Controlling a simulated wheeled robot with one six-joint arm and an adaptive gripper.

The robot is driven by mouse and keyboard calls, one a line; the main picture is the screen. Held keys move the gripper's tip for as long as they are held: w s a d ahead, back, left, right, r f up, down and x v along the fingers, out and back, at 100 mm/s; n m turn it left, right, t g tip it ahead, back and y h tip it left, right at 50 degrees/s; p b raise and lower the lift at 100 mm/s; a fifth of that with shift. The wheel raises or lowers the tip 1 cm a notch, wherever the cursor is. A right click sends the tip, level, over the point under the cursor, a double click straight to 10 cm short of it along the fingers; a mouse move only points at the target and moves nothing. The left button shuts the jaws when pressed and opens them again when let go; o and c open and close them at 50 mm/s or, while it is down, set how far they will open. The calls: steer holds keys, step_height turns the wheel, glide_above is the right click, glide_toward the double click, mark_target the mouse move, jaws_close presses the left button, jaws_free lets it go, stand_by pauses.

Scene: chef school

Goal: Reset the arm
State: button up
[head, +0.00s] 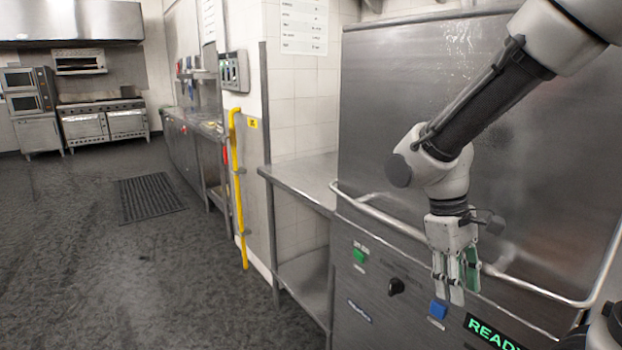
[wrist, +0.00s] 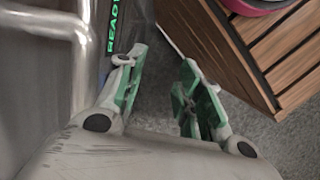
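My arm comes in from the upper right in the head view, bent at the elbow with the wrist pointing down. My gripper (head: 457,288) hangs in front of the steel machine (head: 440,120), near its rail handle. The wrist view shows my gripper (wrist: 160,82) with its two green-padded fingers apart and nothing between them. Grey floor shows below the gap.
The machine's rail (head: 520,288) and READY display (head: 490,332) are close by; the lit text (wrist: 113,25) shows at left in the wrist view. A slatted wooden box (wrist: 245,50) stands right of the fingers. A steel side table (head: 305,180) adjoins the machine. Open floor (head: 130,270) lies left.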

steer(key=s+d+r+m+t+y, duration=0.1)
steer(key=s+d+r+m+t, duration=0.1)
steer(key=r, duration=0.4)
steer(key=s+d+r+m+t+y, duration=0.1)
steer(key=s+d+r+m+t, duration=0.2)
steer(key=d+r, duration=0.3)
steer(key=shift+s+d+m+t+y, duration=0.3)
steer(key=shift+d+m+t, duration=0.4)
steer(key=shift+d+t, duration=0.1)
steer(key=shift+r, duration=0.1)
